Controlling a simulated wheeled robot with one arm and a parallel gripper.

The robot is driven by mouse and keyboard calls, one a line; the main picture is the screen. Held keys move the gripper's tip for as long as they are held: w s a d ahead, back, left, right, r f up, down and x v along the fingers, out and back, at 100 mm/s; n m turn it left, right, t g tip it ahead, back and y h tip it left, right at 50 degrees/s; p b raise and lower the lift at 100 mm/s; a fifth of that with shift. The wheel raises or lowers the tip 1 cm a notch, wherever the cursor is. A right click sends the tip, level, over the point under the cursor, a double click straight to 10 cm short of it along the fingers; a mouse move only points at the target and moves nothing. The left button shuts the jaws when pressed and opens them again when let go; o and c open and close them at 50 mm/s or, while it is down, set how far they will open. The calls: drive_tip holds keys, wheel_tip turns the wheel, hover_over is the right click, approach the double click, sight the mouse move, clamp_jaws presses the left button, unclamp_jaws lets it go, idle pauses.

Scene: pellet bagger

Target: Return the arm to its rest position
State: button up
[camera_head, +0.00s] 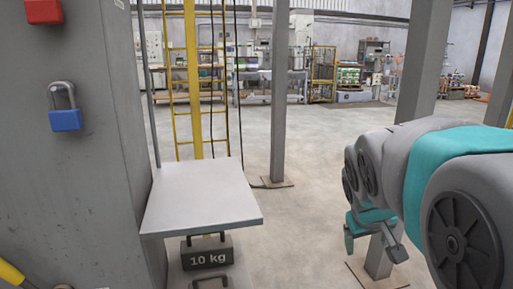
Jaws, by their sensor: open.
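My arm, grey with teal bands, reaches in from the right edge of the head view. My gripper (372,240) is at its far end, pointing down, with its two fingers apart. I see nothing between the fingers. It hangs to the right of the grey shelf plate, clear of it, in front of the foot of a grey post. Part of the wrist is hidden behind the nearer arm links.
A grey cabinet (85,160) fills the left, with a blue padlock (65,118) and a red block (44,11). A flat shelf plate (200,195) juts out above a 10 kg weight (207,256). Grey posts (279,95) and a yellow ladder (193,80) stand behind. Open floor lies between.

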drive_tip(key=s+a+f+g+y, duration=0.1)
drive_tip(key=s+f, duration=0.3)
drive_tip(key=s, duration=0.4)
drive_tip(key=s+a+f+g+y, duration=0.1)
drive_tip(key=s+a+f+g, duration=0.2)
drive_tip(key=s, duration=0.6)
drive_tip(key=s+a+f+g+y, duration=0.1)
drive_tip(key=s+a+f, duration=0.3)
drive_tip(key=s, duration=0.4)
drive_tip(key=shift+s+a+f+m+g, duration=0.15)
drive_tip(key=shift+s+f+m+g, duration=0.2)
drive_tip(key=shift+f+g, duration=0.5)
